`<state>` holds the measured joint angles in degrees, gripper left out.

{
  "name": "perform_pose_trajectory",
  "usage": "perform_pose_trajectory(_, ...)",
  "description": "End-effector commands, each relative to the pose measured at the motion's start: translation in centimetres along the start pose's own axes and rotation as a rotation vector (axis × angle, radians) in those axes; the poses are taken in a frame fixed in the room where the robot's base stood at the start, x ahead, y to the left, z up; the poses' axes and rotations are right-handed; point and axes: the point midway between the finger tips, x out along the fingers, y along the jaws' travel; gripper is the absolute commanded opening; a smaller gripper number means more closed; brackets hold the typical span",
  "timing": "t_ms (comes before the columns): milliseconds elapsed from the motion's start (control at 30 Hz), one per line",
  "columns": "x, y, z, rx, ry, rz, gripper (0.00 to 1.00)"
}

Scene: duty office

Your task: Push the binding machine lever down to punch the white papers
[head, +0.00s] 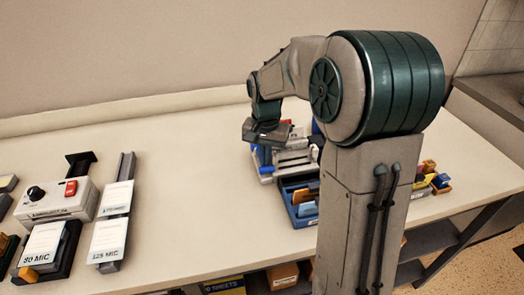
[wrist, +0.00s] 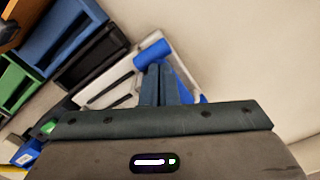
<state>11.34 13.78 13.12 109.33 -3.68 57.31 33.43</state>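The binding machine (head: 292,157) is white and grey with blue parts and stands on the table beyond my arm, partly hidden by it. In the wrist view its pale frame (wrist: 112,91) and a blue cylindrical lever grip (wrist: 152,53) show just past my fingers. My gripper (wrist: 158,70) has its two fingers together, with nothing visible between them. It is above the machine and close to the blue grip; I cannot tell whether it touches. In the head view my gripper (head: 263,152) points down at the machine's left side. I cannot make out the white papers clearly.
A blue tray (head: 304,217) with coloured items stands in front of the machine. Small coloured boxes (head: 428,178) lie right of my arm. A white device with a red switch (head: 58,203) and card holders (head: 109,240) are at left. The table between is clear.

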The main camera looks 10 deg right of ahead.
Motion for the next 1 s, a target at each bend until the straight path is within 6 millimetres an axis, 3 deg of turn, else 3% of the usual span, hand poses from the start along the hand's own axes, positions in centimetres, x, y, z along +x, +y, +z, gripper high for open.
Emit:
perform_pose_trajectory(67, 0.7, 0.0, 0.0, 0.000, 0.000, 0.000, 0.00)
perform_pose_trajectory(367, 0.0, 0.0, 0.0, 0.000, 0.001, 0.000, 0.00)
perform_pose_trajectory(1000, -5.7, 0.0, 0.0, 0.000, 0.000, -0.001, 0.00)
